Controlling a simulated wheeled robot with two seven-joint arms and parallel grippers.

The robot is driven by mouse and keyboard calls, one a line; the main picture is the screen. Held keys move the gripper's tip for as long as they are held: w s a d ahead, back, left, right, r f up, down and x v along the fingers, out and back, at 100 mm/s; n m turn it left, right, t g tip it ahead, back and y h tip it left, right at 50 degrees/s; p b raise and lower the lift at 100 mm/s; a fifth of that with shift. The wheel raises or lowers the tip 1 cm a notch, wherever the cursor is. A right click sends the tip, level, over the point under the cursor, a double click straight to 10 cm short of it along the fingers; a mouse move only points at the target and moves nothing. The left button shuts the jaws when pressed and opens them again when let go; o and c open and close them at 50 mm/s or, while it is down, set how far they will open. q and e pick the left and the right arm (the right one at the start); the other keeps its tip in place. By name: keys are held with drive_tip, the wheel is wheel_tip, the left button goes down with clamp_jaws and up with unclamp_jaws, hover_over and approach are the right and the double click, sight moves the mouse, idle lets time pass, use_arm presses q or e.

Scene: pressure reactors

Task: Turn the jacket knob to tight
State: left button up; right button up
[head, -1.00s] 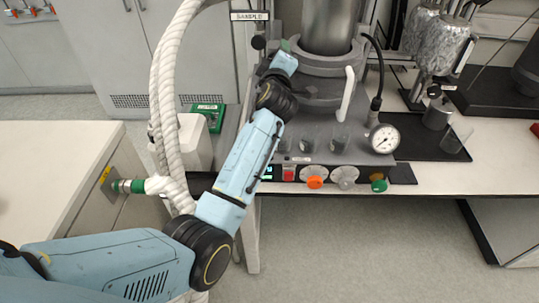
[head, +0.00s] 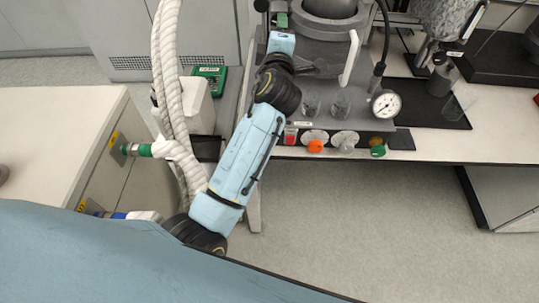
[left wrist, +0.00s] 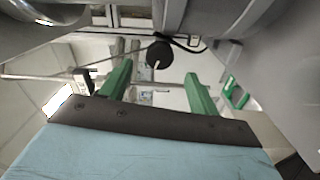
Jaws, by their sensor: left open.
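My left gripper (head: 281,19) is at the top of the head view, beside the left of the reactor (head: 325,25). In the left wrist view its two green fingers (left wrist: 157,68) stand wide apart with nothing between their pads. A dark round knob (left wrist: 160,54) with a pale line on it shows beyond and between the fingertips, apart from them. No readable label tells whether it is the jacket knob. The front panel carries an orange knob (head: 315,146), a grey knob (head: 346,146) and a green knob (head: 378,151). My right gripper is out of view.
A pressure gauge (head: 386,104) stands at the reactor's right front. White wrapped hoses (head: 170,95) hang left of my left arm. A green device (head: 208,79) lies on the left. A pale counter (head: 55,130) fills the left side. Open floor lies in front.

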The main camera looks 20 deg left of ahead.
use_arm(q)
drive_tip(key=f+b+v, duration=0.1)
drive_tip(key=v, duration=0.5)
drive_tip(key=s+f+m+g+h, duration=0.1)
drive_tip(key=s+f+m+g, duration=0.1)
drive_tip(key=f, duration=0.7)
drive_tip(key=s+f+m+g+h+b, duration=0.1)
drive_tip(key=f+m, duration=0.4)
drive_tip(key=f, duration=0.5)
drive_tip(key=s+f+m+g+h, duration=0.1)
drive_tip(key=s+f+m+g, duration=0.2)
drive_tip(key=f, duration=0.6)
drive_tip(key=shift+s+d+f+m+h+b, duration=0.2)
drive_tip(key=shift+s+m+h+b, duration=0.1)
drive_tip(key=shift+s, duration=0.15)
